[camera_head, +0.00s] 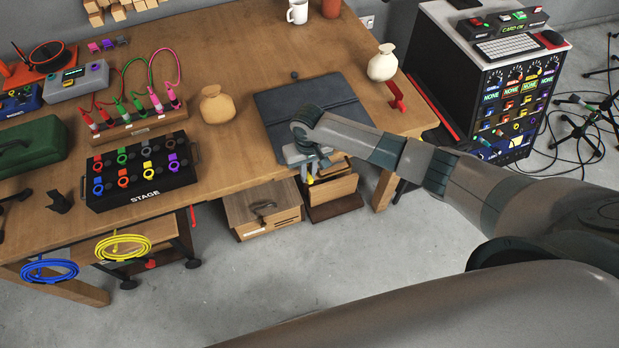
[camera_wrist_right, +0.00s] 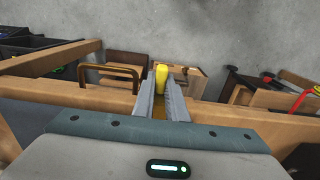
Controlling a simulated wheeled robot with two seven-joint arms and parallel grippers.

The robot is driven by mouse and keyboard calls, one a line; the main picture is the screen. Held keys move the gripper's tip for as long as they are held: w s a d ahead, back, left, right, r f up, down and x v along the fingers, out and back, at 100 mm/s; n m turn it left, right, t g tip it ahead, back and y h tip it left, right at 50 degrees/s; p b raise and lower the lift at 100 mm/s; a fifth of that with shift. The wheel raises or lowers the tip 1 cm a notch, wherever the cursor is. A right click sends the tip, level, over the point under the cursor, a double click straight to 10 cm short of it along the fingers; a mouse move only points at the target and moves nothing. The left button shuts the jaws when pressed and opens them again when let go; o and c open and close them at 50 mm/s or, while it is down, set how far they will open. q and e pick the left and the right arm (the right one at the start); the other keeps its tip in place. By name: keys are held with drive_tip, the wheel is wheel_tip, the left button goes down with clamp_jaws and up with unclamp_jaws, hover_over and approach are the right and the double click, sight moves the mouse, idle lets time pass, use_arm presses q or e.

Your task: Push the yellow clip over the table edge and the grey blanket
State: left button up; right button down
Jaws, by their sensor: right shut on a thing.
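The grey blanket (camera_head: 278,104) lies dark and flat on the wooden table and reaches its front edge (camera_head: 235,178). My right gripper (camera_head: 309,174) is at that front edge, by the blanket's near side. It is shut on the yellow clip (camera_wrist_right: 161,75), which shows between the fingertips in the right wrist view. In the head view only a small yellow bit of the clip (camera_head: 310,180) shows below the gripper. My right forearm covers part of the blanket. I cannot tell how far the clip sits over the edge. My left gripper is not in view.
A red clamp (camera_head: 396,96) stands at the table's right edge. A tan vase (camera_head: 217,105) and a cream vase (camera_head: 382,64) stand on either side of the blanket. A black stage box (camera_head: 141,172) stands left.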

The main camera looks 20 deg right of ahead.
drive_tip(key=shift+w+a, duration=0.1)
drive_tip(key=shift+w, duration=0.6)
drive_tip(key=c, duration=1.7)
unclamp_jaws()
drive_tip(key=shift+r, duration=0.1)
wheel_tip(320, 180, up, 17)
drive_tip(key=b, duration=0.3)
drive_tip(key=shift+s+r, duration=0.1)
drive_tip(key=shift+r, duration=0.05)
